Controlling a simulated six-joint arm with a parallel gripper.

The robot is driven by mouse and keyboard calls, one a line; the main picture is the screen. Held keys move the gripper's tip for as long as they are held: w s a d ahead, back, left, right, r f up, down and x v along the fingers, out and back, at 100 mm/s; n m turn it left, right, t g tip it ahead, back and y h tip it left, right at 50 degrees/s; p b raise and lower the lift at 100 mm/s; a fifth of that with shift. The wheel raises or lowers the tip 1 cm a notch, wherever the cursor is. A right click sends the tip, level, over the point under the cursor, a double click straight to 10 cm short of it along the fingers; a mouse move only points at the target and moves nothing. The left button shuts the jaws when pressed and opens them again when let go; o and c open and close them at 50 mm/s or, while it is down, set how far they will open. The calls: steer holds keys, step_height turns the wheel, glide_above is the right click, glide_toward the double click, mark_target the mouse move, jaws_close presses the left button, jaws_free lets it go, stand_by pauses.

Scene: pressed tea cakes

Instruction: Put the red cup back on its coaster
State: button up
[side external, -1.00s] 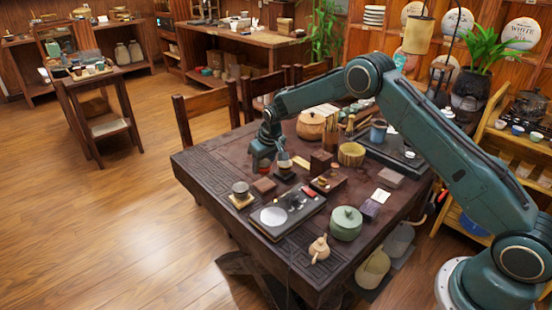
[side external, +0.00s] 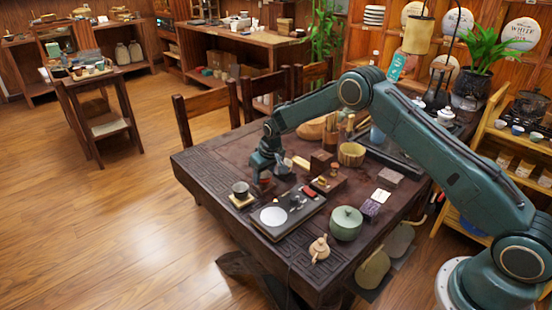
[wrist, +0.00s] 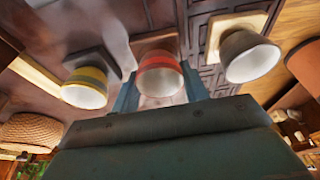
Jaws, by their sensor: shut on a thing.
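The red cup (wrist: 160,78) is between the two fingers of my gripper (wrist: 162,92) in the wrist view, and the gripper is shut on it. A dark reddish square coaster (wrist: 154,40) shows right behind the cup's base. I cannot tell if the cup touches it. In the side view my gripper (side external: 262,176) is low over the table's far left part, above where that coaster lies, and mostly hides the cup.
A grey cup (wrist: 250,58) on a pale coaster (side external: 242,203) stands on one side, a yellow-banded cup (wrist: 85,88) on the other, both close to the fingers. A black tray with a white disc (side external: 272,216) lies nearby. A green lidded pot (side external: 346,223) stands farther right.

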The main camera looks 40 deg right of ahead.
steer(key=o, duration=1)
steer(key=shift+o, duration=0.2)
steer(key=shift+r, duration=0.1)
steer(key=v, duration=1.2)
steer(key=shift+r, duration=0.1)
